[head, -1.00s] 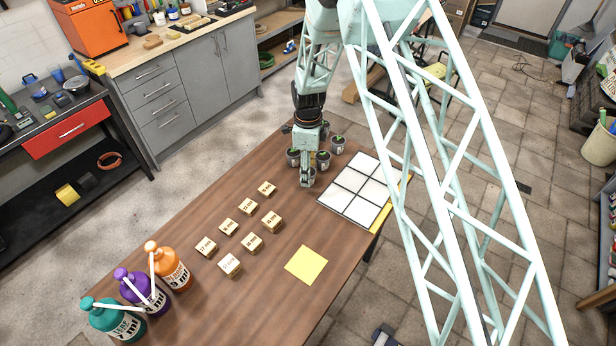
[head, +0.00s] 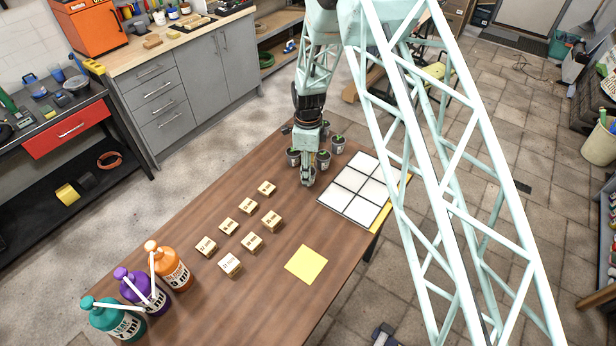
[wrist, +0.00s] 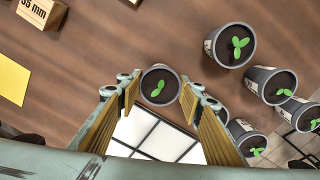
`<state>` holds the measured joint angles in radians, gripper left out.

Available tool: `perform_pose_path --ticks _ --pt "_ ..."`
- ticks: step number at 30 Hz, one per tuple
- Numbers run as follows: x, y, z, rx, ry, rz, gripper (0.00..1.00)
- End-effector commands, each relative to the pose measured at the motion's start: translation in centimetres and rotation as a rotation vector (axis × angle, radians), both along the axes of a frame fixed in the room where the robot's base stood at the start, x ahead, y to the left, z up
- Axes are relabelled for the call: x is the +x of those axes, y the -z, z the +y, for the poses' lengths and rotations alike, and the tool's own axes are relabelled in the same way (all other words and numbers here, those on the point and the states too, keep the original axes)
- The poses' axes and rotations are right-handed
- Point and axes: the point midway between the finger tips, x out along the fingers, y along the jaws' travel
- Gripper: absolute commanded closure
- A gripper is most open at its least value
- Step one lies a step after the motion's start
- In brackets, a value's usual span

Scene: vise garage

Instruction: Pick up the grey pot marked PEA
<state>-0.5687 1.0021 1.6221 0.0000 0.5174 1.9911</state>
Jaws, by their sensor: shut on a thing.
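My gripper (wrist: 160,92) is shut on a small grey pot (wrist: 149,74) with dark soil and a green seedling, seen from above between the two wooden-faced fingers in the wrist view. No marking on this pot is readable. In the head view my gripper (head: 308,181) points down at the wooden table near the pot group, and the held pot is mostly hidden there. Several other grey seedling pots stand close by, among them one at upper right (wrist: 215,48) and one at far right (wrist: 262,80) in the wrist view. Their labels are not legible.
A white tray with a black grid (head: 345,203) lies right of the pots, its cells empty. The table between is bare.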

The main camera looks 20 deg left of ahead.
Motion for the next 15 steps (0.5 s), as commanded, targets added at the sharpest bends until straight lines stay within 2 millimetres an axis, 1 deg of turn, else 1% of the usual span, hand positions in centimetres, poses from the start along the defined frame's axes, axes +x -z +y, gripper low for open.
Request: perform_pose_path --ticks 9,15 --pt "0.02 -0.08 0.01 0.000 0.000 0.000 0.78" --pt "0.06 -0.66 0.04 0.001 0.000 -0.002 0.78"
